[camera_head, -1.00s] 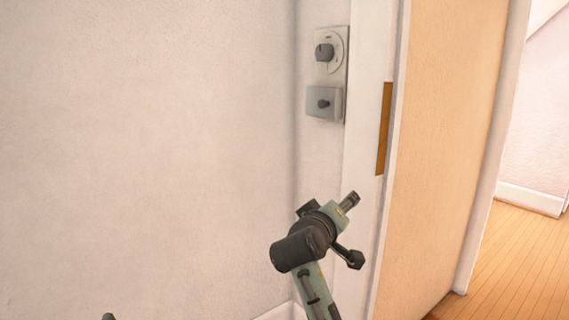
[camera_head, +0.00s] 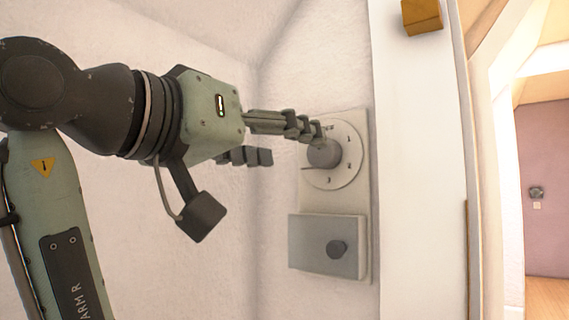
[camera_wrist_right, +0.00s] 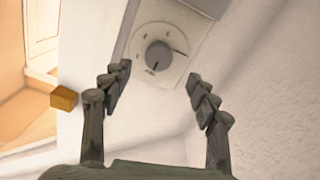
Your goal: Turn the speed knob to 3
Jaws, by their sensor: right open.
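The speed knob (camera_head: 324,154) is a dark grey round knob on a pale round dial (camera_head: 345,180) with small marks, on a wall plate. In the right wrist view the knob (camera_wrist_right: 159,56) lies ahead, between and beyond the two fingertips, with a pointer line and marks around it; the numbers are too small to read. My right gripper (camera_head: 296,142) is open, its fingers close to the dial in the head view. In the right wrist view the gripper (camera_wrist_right: 157,90) is empty, with no finger visibly touching the knob. My left gripper is not in view.
An opening lies farther right.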

